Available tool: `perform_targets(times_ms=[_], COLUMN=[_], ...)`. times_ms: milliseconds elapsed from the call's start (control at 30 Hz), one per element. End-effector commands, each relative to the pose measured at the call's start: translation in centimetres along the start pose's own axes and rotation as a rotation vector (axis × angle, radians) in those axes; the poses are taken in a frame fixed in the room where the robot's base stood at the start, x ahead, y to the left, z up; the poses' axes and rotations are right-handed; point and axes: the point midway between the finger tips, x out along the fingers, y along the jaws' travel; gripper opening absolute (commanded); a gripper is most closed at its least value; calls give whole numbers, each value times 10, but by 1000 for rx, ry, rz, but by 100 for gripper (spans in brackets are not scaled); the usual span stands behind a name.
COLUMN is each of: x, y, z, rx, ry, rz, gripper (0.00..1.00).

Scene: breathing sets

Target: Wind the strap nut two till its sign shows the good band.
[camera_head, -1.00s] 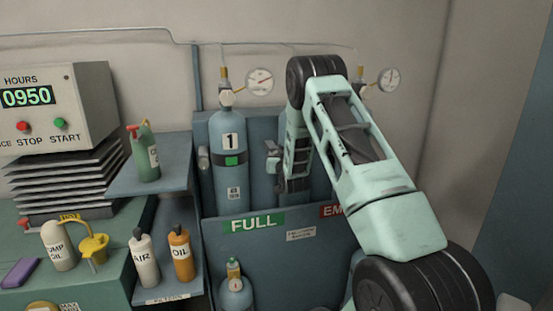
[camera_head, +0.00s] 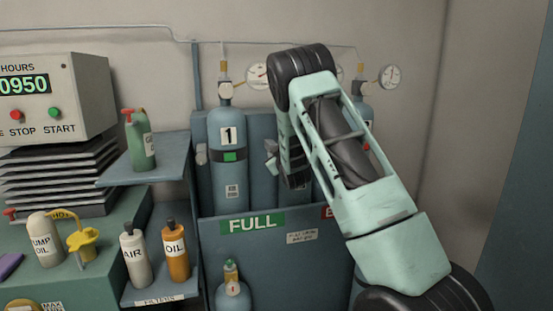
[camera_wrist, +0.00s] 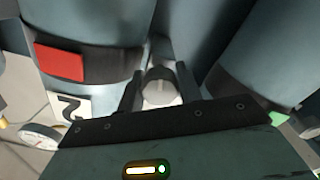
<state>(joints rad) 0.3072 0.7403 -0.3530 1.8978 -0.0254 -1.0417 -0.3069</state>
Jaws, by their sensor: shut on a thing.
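The grey strap nut two (camera_wrist: 158,88) sits between two blue bottles in the wrist view, which looks at them upside down. My gripper (camera_wrist: 160,92) has its dark fingers on either side of the nut and is shut on it. Bottle two (camera_wrist: 95,22), marked 2, carries a dark strap with a red sign (camera_wrist: 60,63); no green shows on it. In the head view my arm hides most of bottle two and my fingertips.
Bottle one (camera_head: 229,185) stands left of my arm with a green sign on its strap (camera_head: 231,156). A blue rack front (camera_head: 275,260) labelled FULL stands below. A shelf with a green bottle (camera_head: 139,140), and AIR and OIL bottles, is at left. Gauges (camera_head: 390,77) hang on the wall.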

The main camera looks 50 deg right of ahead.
Motion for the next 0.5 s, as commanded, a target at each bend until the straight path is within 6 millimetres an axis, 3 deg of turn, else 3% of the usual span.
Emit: perform_targets(times_ms=[500], x=[0], y=[0], z=[0], rx=[-39], ry=[-1], rz=[-1], gripper=[12])
